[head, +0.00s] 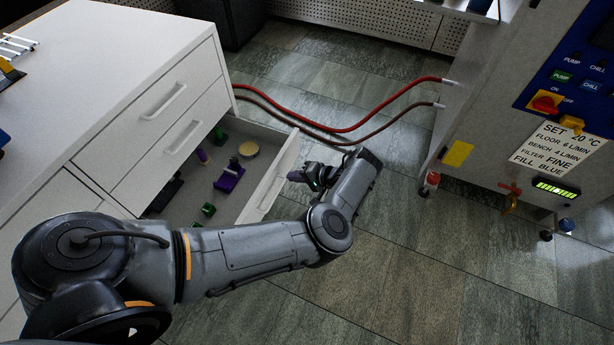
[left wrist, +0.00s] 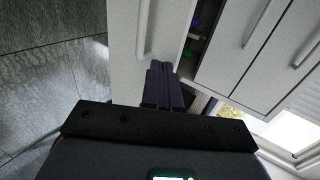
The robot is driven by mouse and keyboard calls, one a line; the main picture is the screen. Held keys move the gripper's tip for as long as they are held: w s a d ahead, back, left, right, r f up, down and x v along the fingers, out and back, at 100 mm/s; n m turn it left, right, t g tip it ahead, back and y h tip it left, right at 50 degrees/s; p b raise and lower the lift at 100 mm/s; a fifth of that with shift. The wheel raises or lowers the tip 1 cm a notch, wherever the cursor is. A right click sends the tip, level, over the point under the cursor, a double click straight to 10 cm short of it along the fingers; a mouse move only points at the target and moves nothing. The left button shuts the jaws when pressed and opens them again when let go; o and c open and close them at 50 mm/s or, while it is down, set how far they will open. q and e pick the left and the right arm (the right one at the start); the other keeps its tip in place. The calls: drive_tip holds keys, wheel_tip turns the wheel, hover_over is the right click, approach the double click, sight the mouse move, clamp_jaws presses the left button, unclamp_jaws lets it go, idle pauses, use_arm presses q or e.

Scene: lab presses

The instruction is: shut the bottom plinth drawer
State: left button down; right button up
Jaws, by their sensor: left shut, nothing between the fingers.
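The bottom plinth drawer (head: 268,184) stands pulled out of the white cabinet (head: 128,60), low near the floor. Inside it lie green and purple small parts and a round tan disc. My left gripper (head: 292,176) is at the outer side of the drawer front, its fingers shut and empty. In the left wrist view the shut fingers (left wrist: 163,84) point at the white drawer front (left wrist: 140,40); whether they touch it I cannot tell. My right gripper is in neither view.
Two shut drawers with bar handles (head: 164,101) sit above the open one. Red hoses (head: 340,130) run across the floor behind my left gripper to a grey machine (head: 490,110) on wheels at the right. The tiled floor (head: 420,270) in front is clear.

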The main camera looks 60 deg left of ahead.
sight(273, 172)
use_arm(q)
drive_tip(key=s+a, duration=0.2)
drive_tip(key=a, duration=0.1)
drive_tip(key=shift+f, duration=0.4)
drive_tip(key=shift+s+a+b, duration=0.3)
drive_tip(key=shift+a+b, duration=0.1)
drive_tip(key=shift+a, duration=0.3)
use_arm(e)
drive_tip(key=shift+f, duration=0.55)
use_arm(q)
drive_tip(key=shift+a+r, duration=0.1)
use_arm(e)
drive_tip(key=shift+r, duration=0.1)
